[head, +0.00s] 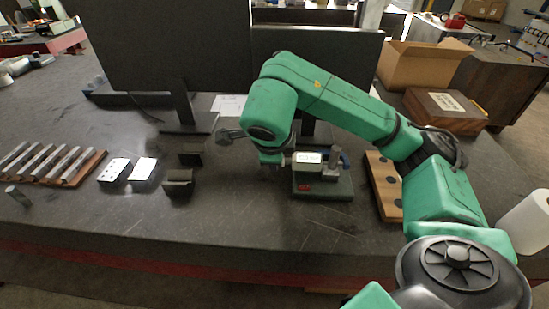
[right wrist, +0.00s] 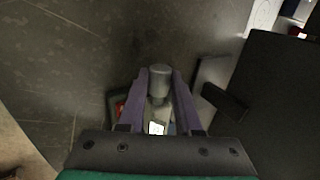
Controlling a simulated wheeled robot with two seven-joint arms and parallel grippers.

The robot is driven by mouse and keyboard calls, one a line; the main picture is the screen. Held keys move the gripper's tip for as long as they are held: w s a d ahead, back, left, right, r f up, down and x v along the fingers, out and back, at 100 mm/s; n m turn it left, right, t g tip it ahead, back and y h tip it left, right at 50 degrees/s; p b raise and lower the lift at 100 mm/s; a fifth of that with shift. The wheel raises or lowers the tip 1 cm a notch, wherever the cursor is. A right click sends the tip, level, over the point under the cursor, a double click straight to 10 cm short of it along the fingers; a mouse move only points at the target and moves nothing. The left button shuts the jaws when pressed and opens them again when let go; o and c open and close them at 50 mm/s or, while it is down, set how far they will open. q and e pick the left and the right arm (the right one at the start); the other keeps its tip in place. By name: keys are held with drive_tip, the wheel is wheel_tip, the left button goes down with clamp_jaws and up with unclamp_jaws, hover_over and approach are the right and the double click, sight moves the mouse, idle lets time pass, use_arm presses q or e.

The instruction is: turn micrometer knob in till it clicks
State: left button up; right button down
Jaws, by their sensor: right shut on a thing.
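The micrometer, with a small white display (head: 308,157), sits on a stand with a dark green base (head: 325,187) and a grey upright post (head: 334,160). My right gripper (head: 279,160) is at the left end of the micrometer, partly hidden by my own arm in the head view. In the right wrist view its two purple fingers (right wrist: 160,92) are shut around the knob end. A grey cylinder (right wrist: 159,80) shows between them, with the lit display (right wrist: 156,128) below it. The exact contact on the knob is hidden. My left gripper is not in view.
Left of the stand are dark blocks (head: 178,183), light blocks (head: 114,170) and a wooden rack of metal bars (head: 85,166). A wooden board with dark holes (head: 383,187) lies close to the right. Dark upright panels (head: 165,50) stand behind. The front table strip is clear.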

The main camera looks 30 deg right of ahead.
drive_tip(key=c, duration=0.6)
unclamp_jaws()
drive_tip(key=p+v, duration=0.7)
drive_tip(key=v, duration=0.7)
drive_tip(key=shift+s+a+r, duration=0.15)
drive_tip(key=shift+a+r, duration=0.1)
